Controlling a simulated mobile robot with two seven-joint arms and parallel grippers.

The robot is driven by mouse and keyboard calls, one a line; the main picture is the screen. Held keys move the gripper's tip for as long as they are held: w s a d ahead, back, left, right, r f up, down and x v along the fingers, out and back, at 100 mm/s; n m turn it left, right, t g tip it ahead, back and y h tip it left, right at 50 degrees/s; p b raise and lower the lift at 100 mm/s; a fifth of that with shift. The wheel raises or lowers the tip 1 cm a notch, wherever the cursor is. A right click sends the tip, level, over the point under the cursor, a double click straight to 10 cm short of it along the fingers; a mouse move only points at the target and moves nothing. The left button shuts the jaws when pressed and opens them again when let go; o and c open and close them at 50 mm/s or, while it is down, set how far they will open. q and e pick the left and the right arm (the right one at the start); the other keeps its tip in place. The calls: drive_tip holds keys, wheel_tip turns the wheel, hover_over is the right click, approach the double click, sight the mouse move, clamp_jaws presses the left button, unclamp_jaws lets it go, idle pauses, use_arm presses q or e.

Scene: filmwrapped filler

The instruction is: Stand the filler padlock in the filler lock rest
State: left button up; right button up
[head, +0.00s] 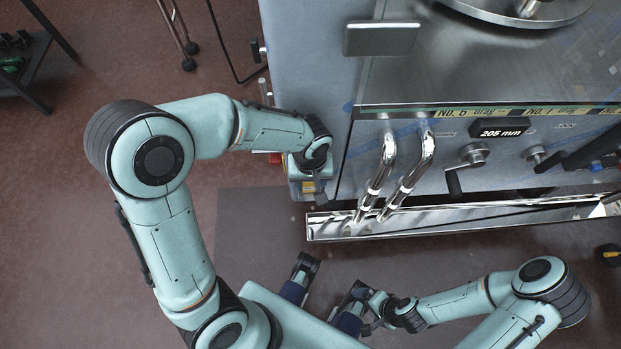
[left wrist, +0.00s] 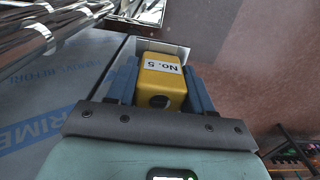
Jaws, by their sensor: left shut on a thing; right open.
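The padlock is a yellow block labelled "No. 5" (left wrist: 162,82), with a dark round spot on its near face. In the left wrist view it sits between the two blue fingers of my left gripper (left wrist: 160,78), which is shut on it. A pale metal plate (left wrist: 180,48) shows just beyond the padlock. I cannot tell whether it is the lock rest, or whether they touch. My right gripper (head: 362,308) is open, low in the middle.
The large grey machine (head: 305,60) fills the upper right. Shiny bent pipes (head: 375,185) and a long metal trough (head: 420,224) stick out from its front, close right of my left gripper. A dark shelf (head: 30,65) stands far left. The red-brown floor (head: 60,220) is open.

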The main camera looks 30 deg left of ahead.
use_arm(q)
drive_tip(key=o, duration=1.2)
drive_tip(key=shift+f, duration=0.1)
wheel_tip(320, 180, up, 13)
drive_tip(key=p, duration=0.2)
drive_tip(key=shift+f+p, duration=0.2)
drive_tip(key=shift+p, duration=0.2)
drive_tip(key=shift+r, duration=0.45)
drive_tip(key=shift+s, duration=0.1)
